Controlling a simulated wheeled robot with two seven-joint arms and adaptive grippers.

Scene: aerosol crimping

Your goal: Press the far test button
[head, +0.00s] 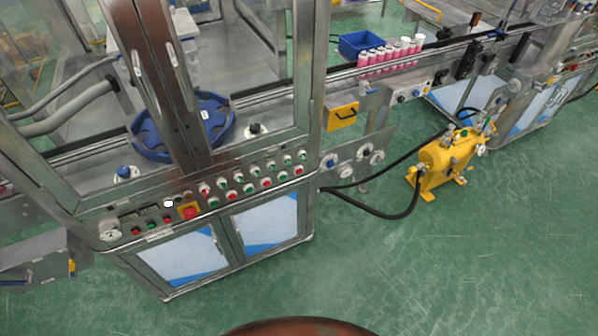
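A steel machine cabinet (318,60) on the left carries a sloped control panel (125,215) along its front edge. Two rows of small red, green and white buttons (253,171) run along the panel's right part. A red mushroom button (190,212) sits on a yellow plate left of these rows. More small buttons (151,225) and a dark display (138,211) are at the panel's left end. The labels are too small to read, so I cannot tell which button is the far test button. Neither of my grippers is in view.
A yellow pump unit (440,160) with black hoses (405,212) stands on the floor to the right. Pink cans (375,58) line a conveyor behind it, near a blue bin (360,42). The green floor (440,270) in front of the cabinet is clear.

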